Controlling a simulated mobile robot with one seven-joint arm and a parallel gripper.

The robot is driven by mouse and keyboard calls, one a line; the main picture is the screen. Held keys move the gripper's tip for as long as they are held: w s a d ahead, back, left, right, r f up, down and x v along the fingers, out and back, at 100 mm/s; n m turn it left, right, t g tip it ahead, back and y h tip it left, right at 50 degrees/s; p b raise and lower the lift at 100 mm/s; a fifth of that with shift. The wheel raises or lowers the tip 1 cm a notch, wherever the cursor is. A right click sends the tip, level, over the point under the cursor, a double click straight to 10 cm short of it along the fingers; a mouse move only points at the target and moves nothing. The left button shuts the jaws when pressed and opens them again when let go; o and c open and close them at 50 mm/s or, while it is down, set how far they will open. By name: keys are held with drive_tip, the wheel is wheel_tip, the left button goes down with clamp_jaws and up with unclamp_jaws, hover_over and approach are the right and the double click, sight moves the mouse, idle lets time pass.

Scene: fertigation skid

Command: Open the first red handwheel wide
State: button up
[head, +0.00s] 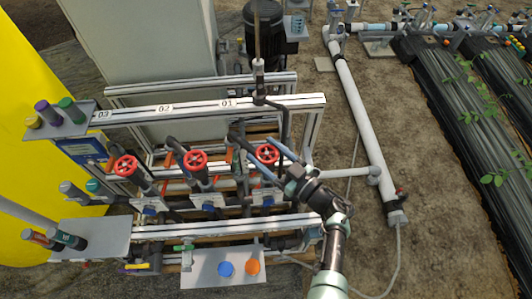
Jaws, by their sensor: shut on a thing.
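Three red handwheels stand in a row on the skid under a rail with labels 03, 02 and 01 from left to right. The first red handwheel (267,153) is the rightmost, below label 01. My gripper (266,154) reaches it from the lower right and is shut on it, with one finger on each side of the wheel. The fingers and wrist hide part of the wheel and its valve below.
The second handwheel (195,160) and third handwheel (125,165) stand free to the left. A metal rail (200,106) runs behind the wheels. A panel with blue and orange buttons (224,268) is in front.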

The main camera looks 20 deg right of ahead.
idle(0.4)
drive_tip(key=o, duration=1.3)
drive_tip(key=v, duration=1.3)
